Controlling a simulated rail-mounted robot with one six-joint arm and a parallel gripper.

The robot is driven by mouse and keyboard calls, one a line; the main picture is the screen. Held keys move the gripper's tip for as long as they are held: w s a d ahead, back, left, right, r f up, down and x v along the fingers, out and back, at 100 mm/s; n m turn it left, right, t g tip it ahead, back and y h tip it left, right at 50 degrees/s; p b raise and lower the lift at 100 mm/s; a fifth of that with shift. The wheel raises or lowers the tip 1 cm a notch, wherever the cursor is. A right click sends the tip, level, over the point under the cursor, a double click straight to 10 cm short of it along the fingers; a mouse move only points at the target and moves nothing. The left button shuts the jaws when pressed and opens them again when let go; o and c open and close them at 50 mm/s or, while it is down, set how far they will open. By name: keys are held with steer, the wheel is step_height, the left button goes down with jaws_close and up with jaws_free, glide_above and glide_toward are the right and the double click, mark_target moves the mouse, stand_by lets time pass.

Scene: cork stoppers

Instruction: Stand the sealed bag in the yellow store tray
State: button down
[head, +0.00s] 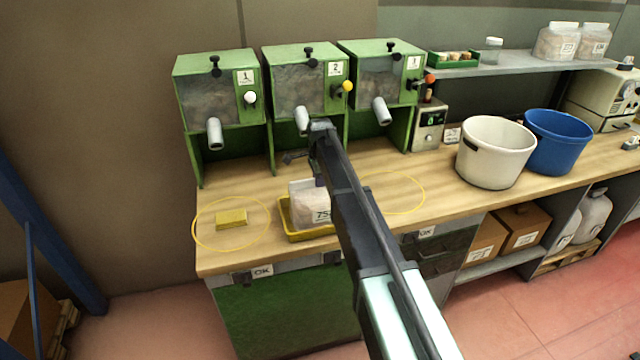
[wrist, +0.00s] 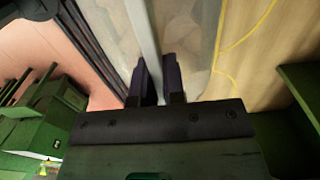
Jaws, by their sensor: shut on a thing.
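The sealed bag (head: 308,201) is pale, upright and has a printed label on its front. The yellow store tray (head: 285,233) is under it on the wooden bench; the bag's lower part appears to be within the tray's rim, but I cannot tell if it rests on the floor. My gripper (head: 319,182) is at the bag's top, partly hidden by my arm. In the wrist view, its two dark fingers (wrist: 158,85) are shut on the bag's pale top strip, with the clear bag (wrist: 190,40) beside them. My arm covers the tray's right side.
Three green dispensers (head: 305,85) stand behind the tray. A yellow block (head: 231,219) lies inside a yellow ring to the left; another ring (head: 421,199) to the right looks empty. A white bucket (head: 496,155) and a blue bucket (head: 557,145) stand farther right.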

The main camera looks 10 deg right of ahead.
steer(key=shift+f, duration=0.2)
steer(key=c, duration=1.2)
jaws_free()
steer(key=shift+r, duration=0.1)
step_height(320, 180, up, 13)
steer(key=p, duration=1.3)
steer(key=s+n, duration=1.7)
steer(key=s, duration=1.9)
steer(key=shift+s+f+b, duration=0.35)
steer(key=shift+f+b, duration=0.05)
steer(key=shift+b, duration=0.05)
